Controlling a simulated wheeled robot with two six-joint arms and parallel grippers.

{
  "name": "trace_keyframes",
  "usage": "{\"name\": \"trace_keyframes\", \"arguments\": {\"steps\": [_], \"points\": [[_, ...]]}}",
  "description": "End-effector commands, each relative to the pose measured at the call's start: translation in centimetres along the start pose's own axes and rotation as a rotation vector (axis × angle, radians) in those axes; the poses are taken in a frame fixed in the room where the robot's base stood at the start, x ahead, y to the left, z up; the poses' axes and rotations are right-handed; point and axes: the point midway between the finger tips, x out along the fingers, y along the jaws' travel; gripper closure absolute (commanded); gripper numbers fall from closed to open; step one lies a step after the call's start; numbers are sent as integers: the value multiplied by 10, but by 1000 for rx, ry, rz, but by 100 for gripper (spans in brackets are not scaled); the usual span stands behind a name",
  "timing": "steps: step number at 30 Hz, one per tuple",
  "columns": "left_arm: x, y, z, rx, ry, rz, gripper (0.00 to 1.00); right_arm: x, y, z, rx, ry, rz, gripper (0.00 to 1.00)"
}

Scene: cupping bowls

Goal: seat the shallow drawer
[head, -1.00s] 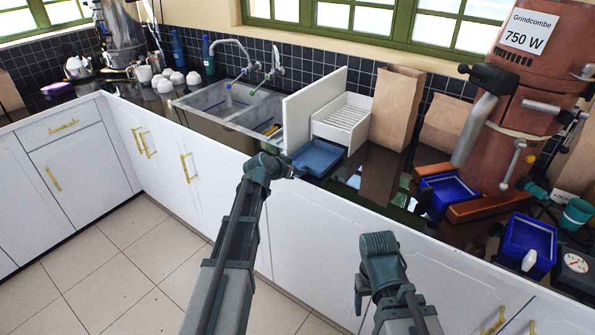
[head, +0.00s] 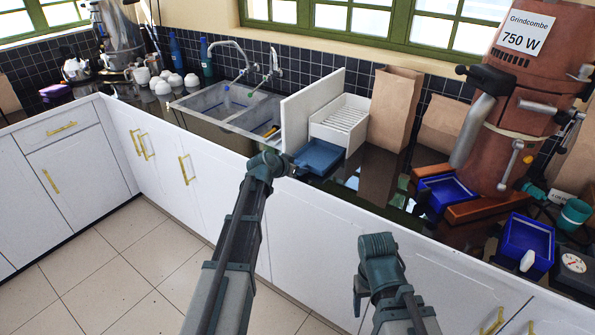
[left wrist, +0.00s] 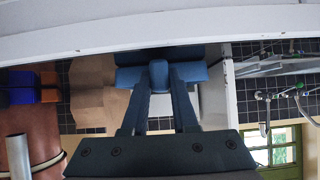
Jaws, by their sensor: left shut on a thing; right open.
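The shallow drawer (head: 319,157) is a blue tray that sticks out from the front of a small white cabinet (head: 352,109) on the counter. My left gripper (head: 289,169) is at the near side of the drawer. In the left wrist view my left gripper (left wrist: 160,92) is shut on the blue knob (left wrist: 159,72) at the front of the drawer (left wrist: 193,73). The fingers hide part of the drawer there. My right gripper (head: 361,294) is open and empty, low in front of the lower cupboards, away from the drawer.
A white upright panel (head: 312,105) stands left of the cabinet, with the sink (head: 222,103) beyond it. A paper bag (head: 396,108) stands close on the right. Blue bins (head: 527,242) and a brown machine (head: 520,110) are further right. Dark counter is clear right of the drawer.

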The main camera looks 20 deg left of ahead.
Motion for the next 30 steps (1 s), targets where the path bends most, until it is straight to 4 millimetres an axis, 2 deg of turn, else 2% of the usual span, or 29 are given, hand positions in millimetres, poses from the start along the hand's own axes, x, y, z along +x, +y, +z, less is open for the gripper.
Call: {"name": "trace_keyframes", "arguments": {"steps": [14, 30], "points": [[15, 0, -11, 1, 1, 0, 100, 0, 0, 0, 0, 0, 0, 33], [18, 0, -13, 0, 0, 0, 100, 0, 0, 0, 0, 0, 0, 33]]}}
